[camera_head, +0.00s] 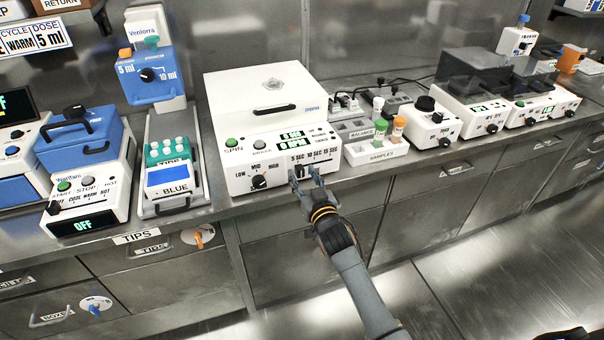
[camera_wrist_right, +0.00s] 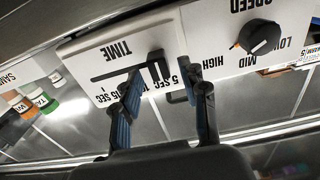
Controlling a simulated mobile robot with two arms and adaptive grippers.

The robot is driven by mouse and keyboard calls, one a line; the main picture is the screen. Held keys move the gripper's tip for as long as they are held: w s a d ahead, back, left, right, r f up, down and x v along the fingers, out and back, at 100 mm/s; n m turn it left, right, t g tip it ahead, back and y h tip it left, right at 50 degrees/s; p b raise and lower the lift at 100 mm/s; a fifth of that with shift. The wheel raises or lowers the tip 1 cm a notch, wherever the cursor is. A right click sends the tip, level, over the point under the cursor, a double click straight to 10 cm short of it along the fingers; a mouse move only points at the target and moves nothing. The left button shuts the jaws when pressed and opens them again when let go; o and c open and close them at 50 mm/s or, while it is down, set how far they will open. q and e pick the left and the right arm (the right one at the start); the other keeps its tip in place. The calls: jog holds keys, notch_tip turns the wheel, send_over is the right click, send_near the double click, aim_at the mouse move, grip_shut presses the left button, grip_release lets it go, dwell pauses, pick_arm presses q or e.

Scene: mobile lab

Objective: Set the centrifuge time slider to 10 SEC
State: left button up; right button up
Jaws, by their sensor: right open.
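The white centrifuge (camera_head: 265,125) stands on the counter with its lid closed. Its TIME slider has a horizontal slot labelled 5, 10 and 15 SEC on the lower right of the front panel. The dark slider knob (camera_wrist_right: 158,66) is at the 5 SEC end of the slot. My right gripper (camera_head: 307,176) is open at the front panel, its fingers around the slider area. In the right wrist view the panel appears upside down, and the open right gripper (camera_wrist_right: 168,92) has its two fingers on either side of the knob. Contact cannot be told. My left gripper is not in view.
The speed dial (camera_head: 259,182) sits left of the slider, with the green SPIN button (camera_head: 232,143) above. A SAMPLES rack (camera_head: 372,155) with capped tubes stands close on the right. Drawers lie below the counter.

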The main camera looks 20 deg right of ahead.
aim_at(314, 162)
jog(key=shift+w, duration=0.55)
grip_shut()
jog(key=d+p, duration=0.1)
jog(key=d, duration=0.4)
jog(key=shift+a, duration=0.1)
grip_release()
jog(key=s, duration=1.2)
jog(key=shift+d, duration=0.2)
